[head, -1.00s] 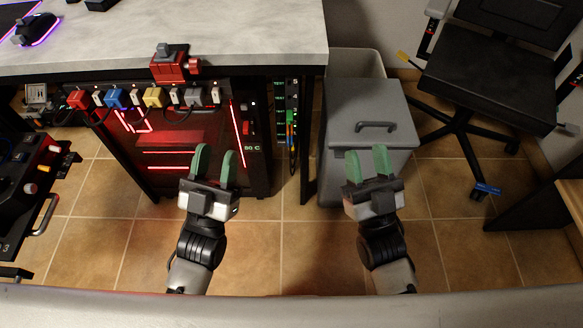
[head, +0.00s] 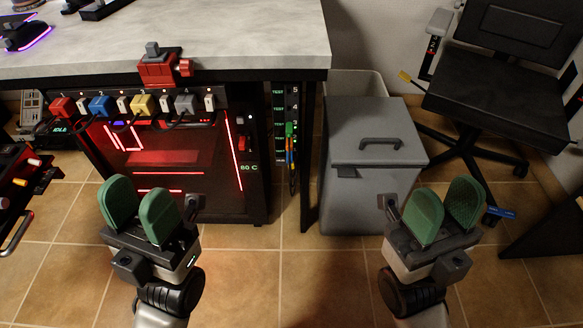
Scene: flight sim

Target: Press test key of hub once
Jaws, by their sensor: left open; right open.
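A narrow dark vertical panel (head: 280,105) hangs under the desk beside its right leg. It bears lit green "TEST" labels and numbers, and a bundle of coloured cables (head: 291,150) hangs from it. It may be the hub; a separate test key is too small to make out. A strip of red, blue, yellow and grey plugs (head: 142,104) with small white switches runs under the desk edge to its left. My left gripper (head: 138,208) is open and empty, low in front of the red-lit case. Neither touches the panel.
The grey lidded bin (head: 372,135) stands right of the desk leg. A black office chair (head: 490,105) is at the right. A red clamp (head: 160,67) sits on the desk edge (head: 245,55). The tiled floor (head: 290,270) between my grippers is clear.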

